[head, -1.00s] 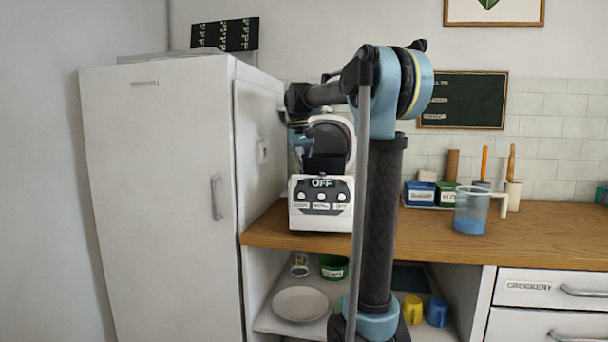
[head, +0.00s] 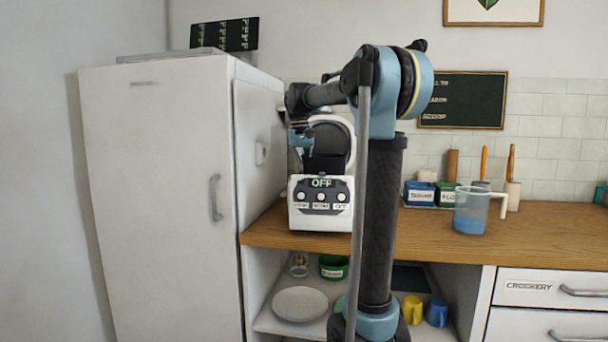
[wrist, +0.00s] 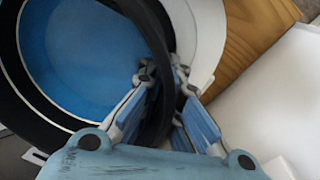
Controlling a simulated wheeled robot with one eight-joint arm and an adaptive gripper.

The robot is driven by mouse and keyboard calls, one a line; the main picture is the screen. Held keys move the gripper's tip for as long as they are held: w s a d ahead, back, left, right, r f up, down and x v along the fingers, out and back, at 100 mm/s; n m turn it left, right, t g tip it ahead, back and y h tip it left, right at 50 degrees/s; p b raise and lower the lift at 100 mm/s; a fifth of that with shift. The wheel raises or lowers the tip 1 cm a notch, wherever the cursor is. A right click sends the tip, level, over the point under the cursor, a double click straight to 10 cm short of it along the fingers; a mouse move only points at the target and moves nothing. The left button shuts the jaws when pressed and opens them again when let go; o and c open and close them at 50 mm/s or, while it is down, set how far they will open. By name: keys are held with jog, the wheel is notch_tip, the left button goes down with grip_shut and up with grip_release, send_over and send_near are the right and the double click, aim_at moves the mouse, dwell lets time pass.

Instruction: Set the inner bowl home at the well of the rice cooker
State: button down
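The rice cooker (head: 321,217) stands at the left end of the counter, its raised lid (head: 344,128) open and its display reading OFF. The inner bowl (wrist: 90,50) fills the left of the wrist view, with a dark wall and a blue inside. In the head view a dark part of it (head: 326,163) shows above the cooker's front panel. My gripper (wrist: 165,80) has one finger inside and one outside the dark wall, and looks shut on it. The well is hidden, so I cannot tell how deep the bowl sits.
The fridge (head: 160,190) stands close on the left. A measuring jug (head: 470,212) with blue contents and several small containers stand to the right on the counter (head: 560,230). The open shelf below holds a plate (head: 299,303) and cups. The counter front between cooker and jug is clear.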

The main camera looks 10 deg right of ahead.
jog(key=shift+f, duration=1.35)
dwell(0.3)
jog(key=shift+r, duration=0.25)
jog(key=shift+r, duration=0.35)
jog(key=shift+r, duration=0.35)
jog(key=shift+r, duration=0.25)
jog(key=shift+f, duration=0.95)
dwell(2.4)
jog(key=shift+r, duration=0.35)
jog(key=shift+r, duration=0.35)
jog(key=shift+r, duration=0.25)
